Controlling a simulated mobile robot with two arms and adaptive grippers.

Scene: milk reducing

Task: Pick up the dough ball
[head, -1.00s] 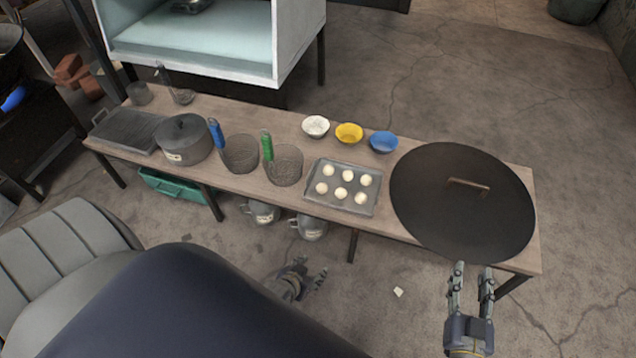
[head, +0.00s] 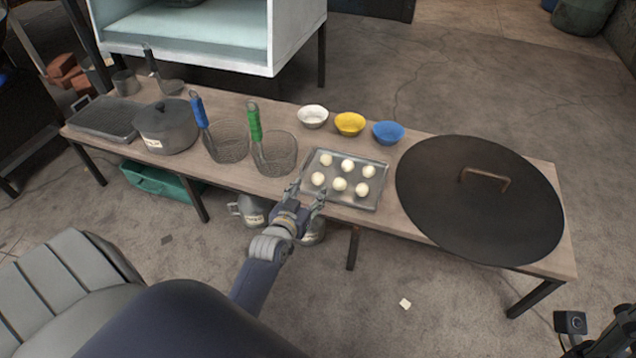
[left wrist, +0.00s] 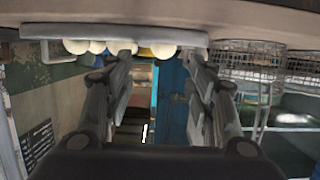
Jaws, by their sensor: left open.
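Several pale round dough balls (head: 340,184) lie in two rows on a grey metal tray (head: 372,204) near the middle of the table. My left gripper (head: 306,192) is open and empty at the tray's front left corner, its fingers pointing toward the tray. I cannot tell whether it touches the rim. In the left wrist view, which looks upside down, the tray's edge (left wrist: 60,28) runs along the top with dough balls (left wrist: 163,50) beyond it. The open fingers (left wrist: 159,62) have nothing between them.
A large dark round lid (head: 480,215) covers the table's right end. White, yellow (head: 349,123) and blue bowls stand behind the tray. Two wire baskets, with blue and green (head: 254,122) handles, and a lidded pot (head: 166,128) stand left. Metal jugs stand under the table.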

